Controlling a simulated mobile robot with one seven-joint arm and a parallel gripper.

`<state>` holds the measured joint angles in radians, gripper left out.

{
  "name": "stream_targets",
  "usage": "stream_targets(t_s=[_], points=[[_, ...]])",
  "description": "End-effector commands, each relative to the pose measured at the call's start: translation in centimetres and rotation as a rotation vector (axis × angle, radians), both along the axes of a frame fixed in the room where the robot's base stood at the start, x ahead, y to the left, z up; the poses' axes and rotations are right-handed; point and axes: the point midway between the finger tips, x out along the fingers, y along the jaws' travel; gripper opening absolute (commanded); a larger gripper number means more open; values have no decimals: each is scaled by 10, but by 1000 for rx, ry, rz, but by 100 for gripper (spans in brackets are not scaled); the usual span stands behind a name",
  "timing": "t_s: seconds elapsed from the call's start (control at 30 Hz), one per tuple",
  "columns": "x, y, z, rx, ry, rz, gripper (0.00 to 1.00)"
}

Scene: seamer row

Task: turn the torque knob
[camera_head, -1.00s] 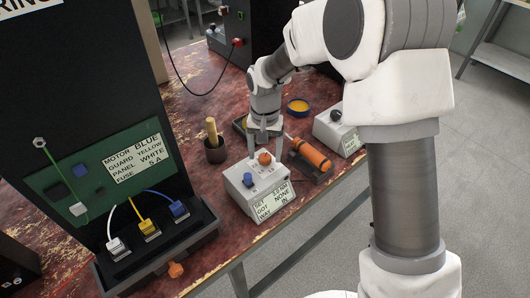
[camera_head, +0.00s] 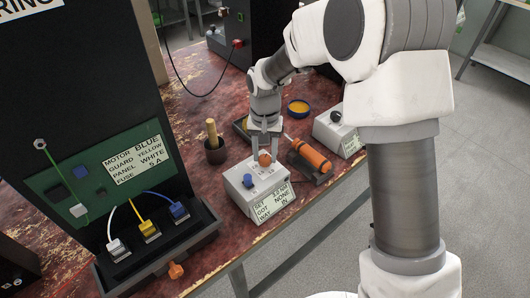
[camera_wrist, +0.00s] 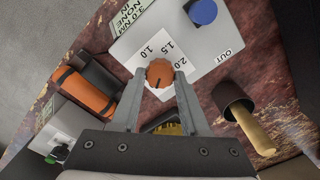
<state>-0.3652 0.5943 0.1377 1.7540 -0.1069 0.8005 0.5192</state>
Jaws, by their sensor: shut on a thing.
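The torque box (camera_head: 238,191) is a pale grey box on the bench, with a card reading SET 3.0 NM, GOT NONE, WAY IN. On its top is an orange knob (camera_head: 265,159) and a blue knob (camera_head: 248,181). My gripper (camera_head: 265,156) points down, shut on the orange knob. In the wrist view the fingers (camera_wrist: 160,75) press on both sides of the orange knob (camera_wrist: 160,71). A scale with 1.0, 1.5 and 2.0 shows beside it; a small dark mark is on the knob's edge. The blue knob (camera_wrist: 203,12) stands apart, near the word OUT.
An orange cylindrical tool (camera_head: 311,154) lies in a holder close right of the box. A dark pot with a wooden handle (camera_head: 212,135) stands behind left. Another grey box (camera_head: 335,130) is farther right. A black panel with coloured plugs (camera_head: 150,229) stands left.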

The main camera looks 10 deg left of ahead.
Motion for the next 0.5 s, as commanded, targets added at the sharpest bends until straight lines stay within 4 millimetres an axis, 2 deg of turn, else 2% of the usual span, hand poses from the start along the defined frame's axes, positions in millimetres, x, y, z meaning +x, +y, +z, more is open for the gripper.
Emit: stream_targets(t_s=[0.27,0.5], points=[[0,0,2,0,0,174,0],[0,1,2,1,-1,398,0]])
